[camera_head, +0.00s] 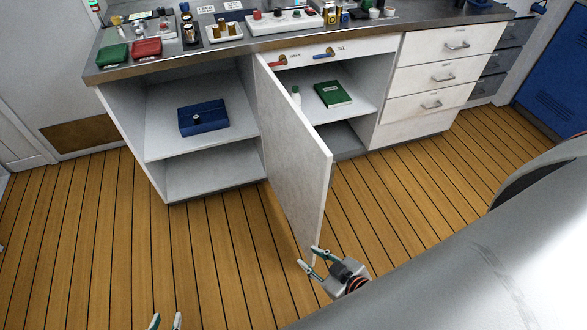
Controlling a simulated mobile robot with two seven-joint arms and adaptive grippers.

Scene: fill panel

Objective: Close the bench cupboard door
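The white bench cupboard door (292,150) stands wide open in the head view, swung out from the bench front toward me. It hides part of the cupboard interior behind it. My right gripper (309,260) is open at the door's lower outer corner, with its fingertips close to the door's edge; I cannot tell whether they touch it. My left gripper (166,322) shows only as two fingertips, apart, at the bottom edge of the view. It is open and empty, well away from the door over the floor.
The open shelves hold a blue box (203,118) and a green book (332,94). White drawers (440,80) are shut at the right. The metal benchtop (170,62) carries many small items. The wooden floor (90,240) is clear left of the door.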

